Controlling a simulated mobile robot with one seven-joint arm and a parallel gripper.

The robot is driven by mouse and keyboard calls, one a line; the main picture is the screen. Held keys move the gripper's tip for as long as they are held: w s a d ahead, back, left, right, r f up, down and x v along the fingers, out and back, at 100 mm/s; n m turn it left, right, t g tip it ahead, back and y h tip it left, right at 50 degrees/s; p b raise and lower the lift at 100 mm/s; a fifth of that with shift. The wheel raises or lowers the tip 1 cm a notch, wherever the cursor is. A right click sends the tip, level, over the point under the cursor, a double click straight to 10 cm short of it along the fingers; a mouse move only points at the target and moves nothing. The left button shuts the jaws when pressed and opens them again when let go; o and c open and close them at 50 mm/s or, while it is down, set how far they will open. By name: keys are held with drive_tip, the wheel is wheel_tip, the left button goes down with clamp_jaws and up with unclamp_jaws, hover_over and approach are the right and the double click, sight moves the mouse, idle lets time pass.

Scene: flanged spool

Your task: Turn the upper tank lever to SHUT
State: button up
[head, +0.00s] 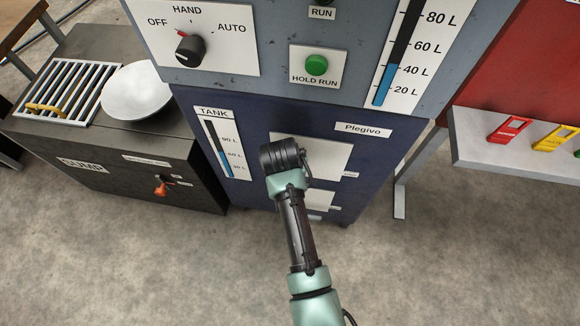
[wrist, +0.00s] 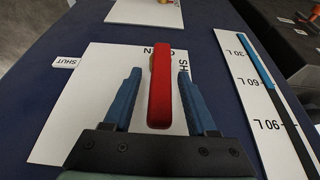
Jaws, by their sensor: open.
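The upper tank lever (wrist: 160,98) is a red handle lying along the picture's vertical in the wrist view, over a white plate (wrist: 75,110). Its far end meets a brass-coloured hub, mostly hidden. My gripper (wrist: 159,73) is open, with one blue finger on each side of the handle and a gap showing on both sides. Lettering on the plate, partly hidden, reads OPEN beyond the lever and SHUT to its right. In the head view my wrist hides the lever on the upper plate (head: 328,158).
A lower white plate (head: 319,201) sits below on the blue tank panel (head: 262,195); it shows at the wrist view's top with part of a fitting. A level gauge (wrist: 262,95) stands beside the upper plate. The sump box (head: 110,170) is left, a shelf with coloured handles (head: 480,160) right.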

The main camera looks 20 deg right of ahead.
drive_tip(key=shift+w+f, duration=0.1)
drive_tip(key=shift+f, duration=0.1)
clamp_jaws()
idle(1.4)
